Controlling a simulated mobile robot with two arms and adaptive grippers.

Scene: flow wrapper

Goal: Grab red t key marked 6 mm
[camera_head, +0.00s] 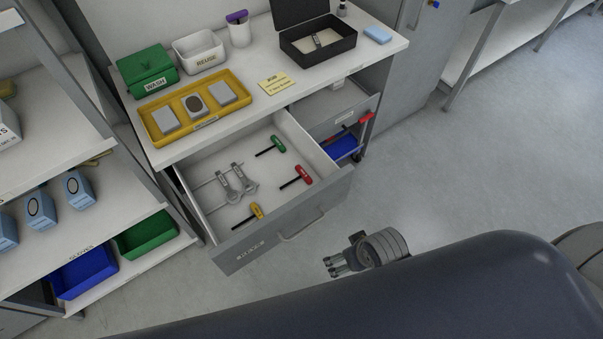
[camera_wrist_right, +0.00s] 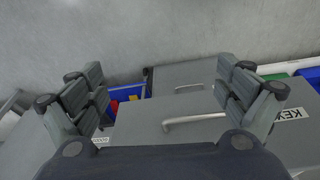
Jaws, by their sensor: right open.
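A red T-handled key (camera_head: 303,174) with a dark shaft lies in the open drawer (camera_head: 345,187), towards its right side. A green T key (camera_head: 278,144) lies farther back and a yellow one (camera_head: 257,210) nearer the front left. Size marks on the keys are too small to read. My right gripper (camera_head: 333,264) is outside the drawer, in front of its handle and apart from the keys. In the right wrist view it is open and empty (camera_wrist_right: 163,80), with the drawer front and handle (camera_wrist_right: 195,121) beyond it. My left gripper is not in view.
Metal calipers (camera_head: 237,181) lie left in the drawer. A blue bin (camera_head: 343,148) with red-topped items is to its right. The counter holds a yellow tray (camera_head: 153,120), a green WASH box (camera_head: 147,71), a white REUSE bin (camera_head: 199,50) and a black case (camera_head: 318,58). Floor right is clear.

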